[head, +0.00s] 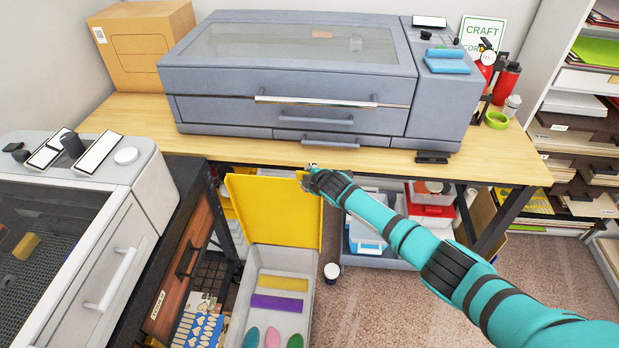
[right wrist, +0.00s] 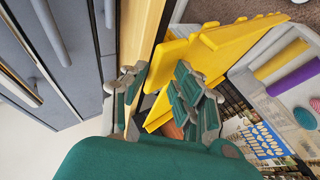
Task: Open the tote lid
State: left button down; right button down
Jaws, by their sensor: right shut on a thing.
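The yellow tote lid (head: 272,212) stands upright at the back of the open grey tote (head: 280,260), under the front edge of the wooden table. Inside the tote are a yellow strip (head: 283,283), a purple strip (head: 277,303) and colored oval pieces (head: 272,337). My right gripper (head: 308,173) is at the lid's upper right corner. My left gripper is not in view.
The wooden table (head: 395,170) bears a large grey machine (head: 290,85), its front just above my right gripper. A grey-white machine (head: 150,215) stands at the left. A small cup (head: 332,272) is on the carpet beside the tote. Carpet (head: 400,300) is free at the front right.

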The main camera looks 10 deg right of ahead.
jog(key=shift+s+a, duration=0.1)
jog(key=shift+s, duration=0.05)
jog(key=c, duration=1.4)
grip_release()
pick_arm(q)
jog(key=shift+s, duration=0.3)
pick_arm(e)
jog(key=v, duration=1.2)
